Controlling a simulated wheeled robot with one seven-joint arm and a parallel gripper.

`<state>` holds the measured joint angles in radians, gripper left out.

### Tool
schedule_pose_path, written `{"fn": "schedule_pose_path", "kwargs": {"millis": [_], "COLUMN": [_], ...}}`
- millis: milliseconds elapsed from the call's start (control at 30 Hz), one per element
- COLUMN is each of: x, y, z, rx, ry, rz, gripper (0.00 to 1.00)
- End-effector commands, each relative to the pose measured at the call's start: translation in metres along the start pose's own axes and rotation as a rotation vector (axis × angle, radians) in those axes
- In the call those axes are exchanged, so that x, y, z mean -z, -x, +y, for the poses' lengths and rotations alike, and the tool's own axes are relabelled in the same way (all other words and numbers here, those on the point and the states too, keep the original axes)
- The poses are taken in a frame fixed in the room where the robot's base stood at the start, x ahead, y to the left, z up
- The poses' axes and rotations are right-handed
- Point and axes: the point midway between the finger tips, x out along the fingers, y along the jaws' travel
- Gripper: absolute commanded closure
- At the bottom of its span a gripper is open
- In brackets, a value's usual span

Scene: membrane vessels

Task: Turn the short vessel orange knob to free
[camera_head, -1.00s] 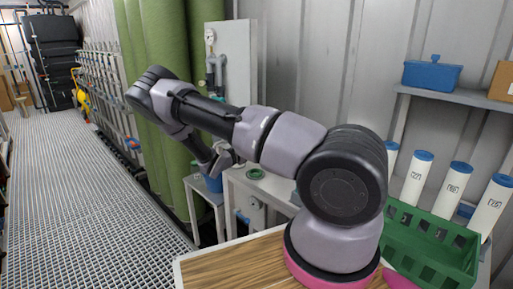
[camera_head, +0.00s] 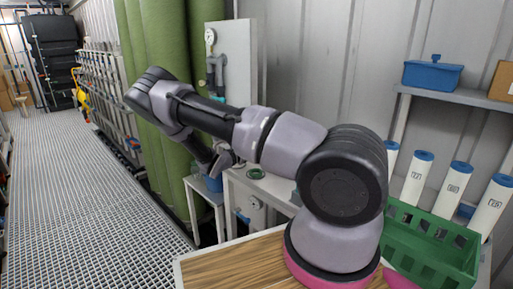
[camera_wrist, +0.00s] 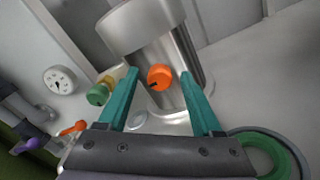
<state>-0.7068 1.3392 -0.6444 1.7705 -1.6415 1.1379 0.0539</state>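The short vessel (camera_wrist: 180,50) is a shiny steel cylinder in the upper middle of the wrist view. Its round orange knob (camera_wrist: 160,77) faces me, with a small dark mark at its lower left edge. My gripper (camera_wrist: 158,75) has two teal fingers spread apart, one on each side of the knob. A gap shows on both sides, and I see no contact. In the head view my gripper (camera_head: 222,165) is small, beyond my arm, and the vessel and knob cannot be made out there.
A green knob (camera_wrist: 98,95) and an orange handle (camera_wrist: 76,128) lie left of the fingers. A white gauge (camera_wrist: 60,80) is at the far left. A green ring (camera_wrist: 270,155) is at lower right. A green crate (camera_head: 430,235) stands by my arm base.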

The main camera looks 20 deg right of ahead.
Motion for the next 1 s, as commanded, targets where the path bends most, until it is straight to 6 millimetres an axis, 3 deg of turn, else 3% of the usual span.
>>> {"fn": "schedule_pose_path", "kwargs": {"millis": [267,700,1000], "x": [0.000,0.000,0.000], "y": [0.009,0.091,0.108], "z": [0.001,0.001,0.000], "rx": [-0.001,-0.002,0.000], "ry": [-0.001,-0.001,0.000], "rz": [0.000,0.001,0.000], "gripper": [0.33,0.33,0.33]}}
